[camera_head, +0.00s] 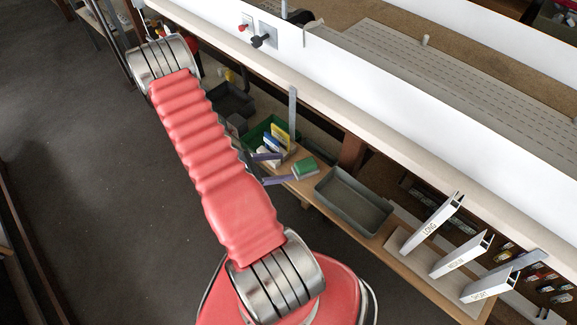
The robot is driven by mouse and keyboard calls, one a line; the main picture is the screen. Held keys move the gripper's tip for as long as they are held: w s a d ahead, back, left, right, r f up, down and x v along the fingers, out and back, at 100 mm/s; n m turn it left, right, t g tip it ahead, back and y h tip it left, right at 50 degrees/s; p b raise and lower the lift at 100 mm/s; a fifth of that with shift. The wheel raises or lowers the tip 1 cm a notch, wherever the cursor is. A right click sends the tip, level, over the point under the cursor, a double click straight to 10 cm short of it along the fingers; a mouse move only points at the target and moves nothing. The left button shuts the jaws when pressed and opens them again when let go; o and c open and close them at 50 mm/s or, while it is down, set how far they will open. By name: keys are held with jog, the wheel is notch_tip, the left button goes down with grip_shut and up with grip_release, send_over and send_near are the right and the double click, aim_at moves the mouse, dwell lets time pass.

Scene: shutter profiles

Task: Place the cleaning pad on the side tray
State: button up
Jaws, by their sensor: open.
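The cleaning pad appears to be the small green block (305,168) lying on the wooden shelf. The side tray appears to be the empty grey rectangular tray (353,201) just right of the pad on the same shelf. My gripper (287,167) shows as two bluish-purple fingers pointing right from behind my red arm link. The fingers are spread apart, with their tips at the pad's left side. Whether they touch the pad cannot be told. The rest of my gripper is hidden behind my arm.
A green bin (258,130) with yellow, blue and white items stands left of the pad. Upright profiles labelled LONG (430,225), MEDIUM (460,258) and SHORT (488,286) stand right of the tray. The white bench edge (400,150) runs above the shelf. A grey upright bar (292,110) stands behind.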

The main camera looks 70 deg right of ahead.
jog(key=shift+w+a+r, duration=0.25)
jog(key=shift+w+a, duration=0.15)
dwell(0.7)
jog(key=w+a+r+m+t+y, duration=0.25)
jog(key=w+a+r, duration=0.3)
jog(key=r, duration=0.45)
jog(key=w+a+r+m+t+y, duration=0.1)
jog(key=w+a+r+m+t, duration=0.1)
jog(key=w+a+r+m, duration=0.45)
jog(key=a+r+t+y, duration=0.3)
jog(key=a+r+t, duration=0.2)
jog(key=a+r, duration=0.6)
jog(key=a+r+t+y, duration=0.3)
jog(key=a+r+t, duration=0.2)
jog(key=a+r, duration=0.6)
jog(key=a, duration=0.5)
jog(key=shift+s+a+r+t, duration=0.3)
jog(key=shift+a+t, duration=0.05)
jog(key=shift+a, duration=0.05)
jog(key=shift+c, duration=0.6)
